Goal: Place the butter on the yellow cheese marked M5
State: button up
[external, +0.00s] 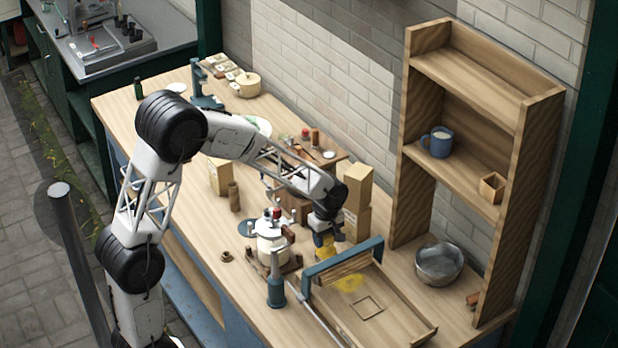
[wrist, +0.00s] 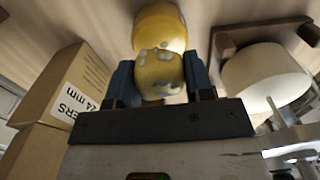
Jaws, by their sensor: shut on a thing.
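My gripper (external: 325,234) is low over the bench, behind the white-lidded churn and beside the wooden tray. In the wrist view, my gripper's (wrist: 160,80) blue fingers are shut on a yellow lump with pale grey patches, which I take to be the butter (wrist: 160,72). A smooth rounded yellow thing (wrist: 160,26) shows just beyond it; I cannot tell whether they touch. Yellow also shows under the gripper in the external view (external: 326,252). No M5 mark is readable, so I cannot tell which yellow thing bears it.
Cardboard boxes (external: 357,188) stand close behind my gripper. The churn (external: 271,245) is close on the left. A metal bowl (external: 438,264) sits under the shelf (external: 470,85).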

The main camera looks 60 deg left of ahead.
jog(key=shift+f, duration=0.9)
jog(key=shift+f, duration=0.1)
jog(key=o, duration=0.9)
notch_tip(320, 180, up, 12)
jog(key=shift+r, duration=0.2)
dwell(0.4)
